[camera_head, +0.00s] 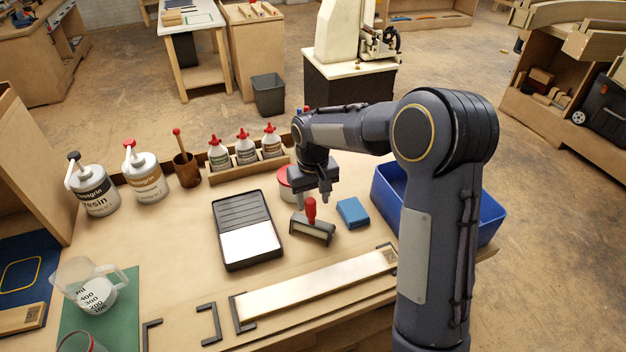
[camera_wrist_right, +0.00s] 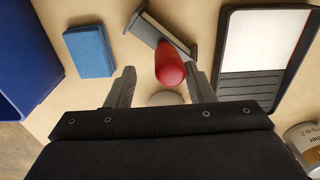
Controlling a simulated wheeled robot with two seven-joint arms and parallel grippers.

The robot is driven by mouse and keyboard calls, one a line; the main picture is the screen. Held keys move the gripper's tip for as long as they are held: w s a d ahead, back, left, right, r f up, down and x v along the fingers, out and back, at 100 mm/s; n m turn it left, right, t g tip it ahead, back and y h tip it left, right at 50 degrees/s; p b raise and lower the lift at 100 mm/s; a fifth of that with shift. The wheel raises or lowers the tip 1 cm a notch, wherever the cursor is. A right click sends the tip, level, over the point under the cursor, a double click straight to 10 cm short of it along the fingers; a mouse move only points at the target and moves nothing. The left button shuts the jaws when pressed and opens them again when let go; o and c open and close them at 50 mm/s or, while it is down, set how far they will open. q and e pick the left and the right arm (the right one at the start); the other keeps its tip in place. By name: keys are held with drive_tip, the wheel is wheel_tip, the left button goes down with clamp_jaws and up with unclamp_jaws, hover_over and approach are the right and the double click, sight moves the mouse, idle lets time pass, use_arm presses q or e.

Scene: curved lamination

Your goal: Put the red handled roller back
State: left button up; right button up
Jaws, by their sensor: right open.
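The roller with a red handle (camera_head: 311,210) sits on the wooden table, its pale roll in a dark frame (camera_head: 313,231); the handle points up. In the wrist view the red handle (camera_wrist_right: 169,65) points toward the camera, with the frame (camera_wrist_right: 160,30) beyond. My right gripper (camera_head: 318,198) is open above and just behind the roller. In the wrist view its fingertips (camera_wrist_right: 159,72) stand apart on either side of the handle; I cannot tell whether they touch it. The black tray (camera_head: 247,230) with a ribbed end and a white area lies left of the roller. My left gripper is not in view.
A blue block (camera_head: 352,212) lies right of the roller, near a blue bin (camera_head: 388,190). A red-and-white can (camera_head: 288,184) is partly hidden behind my gripper. Bottles in a wooden rack (camera_head: 240,170) stand at the back. A long pale strip (camera_head: 315,290) lies in front.

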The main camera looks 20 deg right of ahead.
wheel_tip(320, 180, up, 9)
drive_tip(key=shift+s+a+r, duration=0.1)
drive_tip(key=shift+s+r, duration=0.05)
drive_tip(key=shift+r, duration=0.05)
drive_tip(key=shift+s+r, duration=0.15)
drive_tip(key=shift+r, duration=0.1)
drive_tip(key=s+r+t+y, duration=0.3)
drive_tip(key=s, duration=1.4)
drive_tip(key=s+a+f+t, duration=0.1)
drive_tip(key=s+a+f, duration=0.1)
drive_tip(key=s, duration=0.3)
drive_tip(key=s+a+f+m+t+y, duration=0.1)
drive_tip(key=s+a+f, duration=0.1)
drive_tip(key=s, duration=0.3)
drive_tip(key=shift+s+f, duration=0.15)
drive_tip(key=shift+f, duration=0.15)
